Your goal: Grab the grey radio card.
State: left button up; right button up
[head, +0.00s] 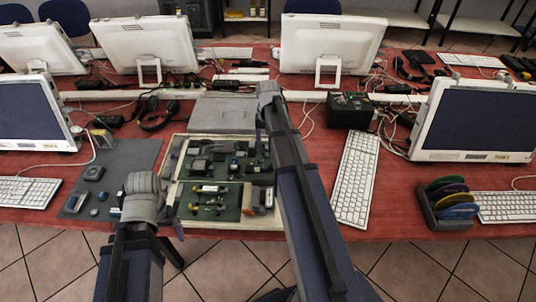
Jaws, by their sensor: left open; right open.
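I cannot tell for certain which piece is the grey radio card; the parts are too small. Several small grey and dark parts lie on the green inserts of a pale tray (235,224) in the middle of the table. A grey block (199,165) is among them at the tray's left. My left gripper (172,198) is open at the tray's left edge, between it and a grey mat (132,158). My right gripper (261,118) is open over the tray's far right, its arm hiding part of the tray's right side. Neither visibly holds anything.
A black box (350,110) stands behind right, a white keyboard (355,180) right of my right arm. A rack of coloured discs (447,212) is at the right front. Small devices (94,173) lie on the mat. Monitors and cables crowd the back; red table shows right of the keyboard.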

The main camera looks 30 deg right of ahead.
jog(key=shift+f, duration=0.55)
jog(key=shift+r, duration=0.1)
grip_shut()
